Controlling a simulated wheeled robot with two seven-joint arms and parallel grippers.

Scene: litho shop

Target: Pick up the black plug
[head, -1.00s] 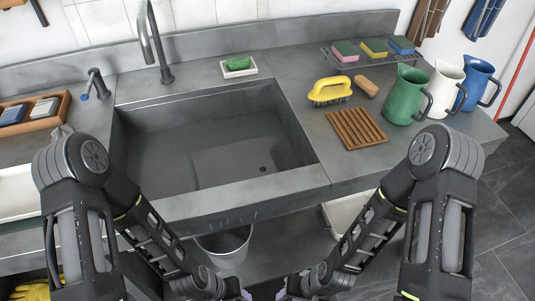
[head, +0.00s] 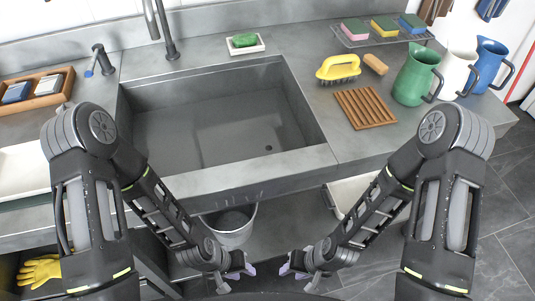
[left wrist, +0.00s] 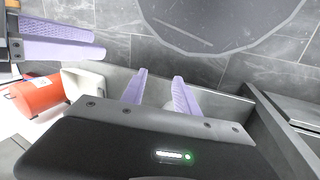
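I cannot clearly make out a black plug. A small dark round spot (head: 268,148) lies on the floor of the grey sink (head: 200,125); I cannot tell whether it is the plug or the drain hole. My left gripper (head: 244,265) hangs low in front of the sink, its lavender fingers apart and empty; they also show in the left wrist view (left wrist: 160,92). My right gripper (head: 290,265) hangs just right of it, and its fingers look parted and empty. Both are below the counter edge and away from the sink floor.
A yellow brush (head: 338,68), wooden rack (head: 365,108) and green jug (head: 415,75) stand right of the sink. A soap dish (head: 246,44) and faucet (head: 165,35) are behind it. A grey bucket (head: 232,225) stands below. Yellow gloves (head: 40,270) lie low at left.

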